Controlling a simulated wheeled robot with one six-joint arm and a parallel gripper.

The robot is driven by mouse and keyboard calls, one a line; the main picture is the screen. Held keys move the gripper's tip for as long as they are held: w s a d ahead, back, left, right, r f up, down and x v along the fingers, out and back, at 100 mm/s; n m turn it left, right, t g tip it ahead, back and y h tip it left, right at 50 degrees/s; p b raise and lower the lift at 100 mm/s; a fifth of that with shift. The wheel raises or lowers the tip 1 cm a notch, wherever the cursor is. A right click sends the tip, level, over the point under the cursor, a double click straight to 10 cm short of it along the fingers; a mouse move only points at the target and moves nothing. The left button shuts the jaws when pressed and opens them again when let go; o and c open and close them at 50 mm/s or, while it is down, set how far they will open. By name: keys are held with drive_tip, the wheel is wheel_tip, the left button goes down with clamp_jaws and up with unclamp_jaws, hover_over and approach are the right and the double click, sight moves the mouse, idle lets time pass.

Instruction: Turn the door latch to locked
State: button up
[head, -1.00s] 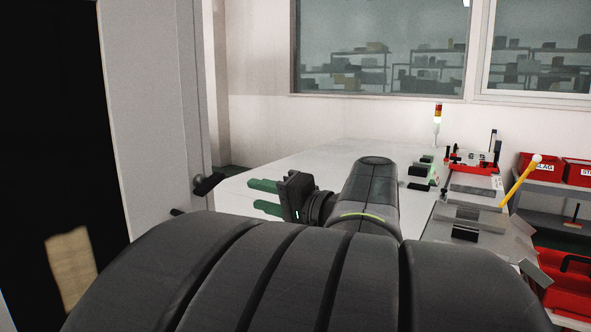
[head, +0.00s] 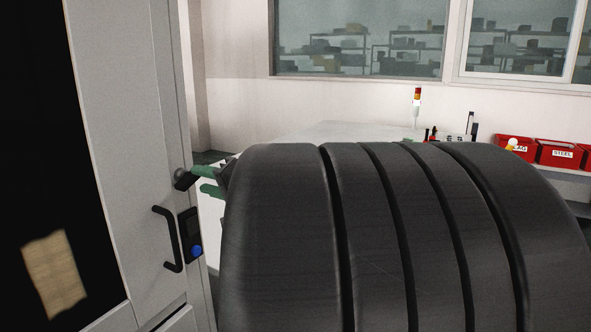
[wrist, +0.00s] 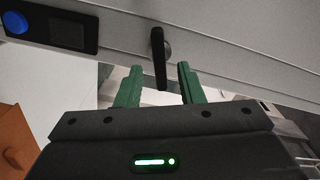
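The door latch is a short black lever (head: 184,178) on a round grey base, high on the edge of the pale grey door (head: 135,130). In the wrist view the latch (wrist: 158,62) hangs down in the picture between the two green fingertips. My gripper (head: 198,180) is at the latch, coming from the right, and its fingers also show in the wrist view (wrist: 159,68). The fingers are apart, with a clear gap on each side of the lever. Neither finger appears to touch it. My own arm hides most of the gripper body in the head view.
Below the latch are a black door handle (head: 170,240) and a dark panel with a blue button (head: 196,251). A white table (head: 335,130) lies behind my arm. Red bins (head: 560,153) stand on a shelf at the right.

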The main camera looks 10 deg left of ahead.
sight(197, 178)
drive_tip(key=shift+p+x, duration=0.3)
drive_tip(key=shift+x, duration=1.7)
drive_tip(key=shift+d, duration=0.15)
clamp_jaws()
